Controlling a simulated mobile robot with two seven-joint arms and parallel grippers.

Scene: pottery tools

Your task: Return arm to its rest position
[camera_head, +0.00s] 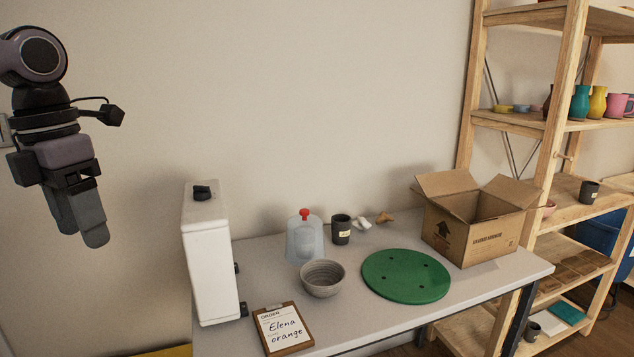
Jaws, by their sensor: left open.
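My left gripper (80,217) hangs in the air at the left of the head view, in front of the bare wall. Its fingers point down, and nothing shows between them. It is open and well apart from the table and the things on it. My right arm and right gripper do not show in this view.
A tall white box-shaped unit (208,255) stands at the left end of the grey table (375,325). The table also holds a clipboard (284,330), grey bowl (322,279), clear red-topped container (304,240), dark cup (341,229), green disc (406,276) and open cardboard box (470,225). Wooden shelves (560,130) stand right.

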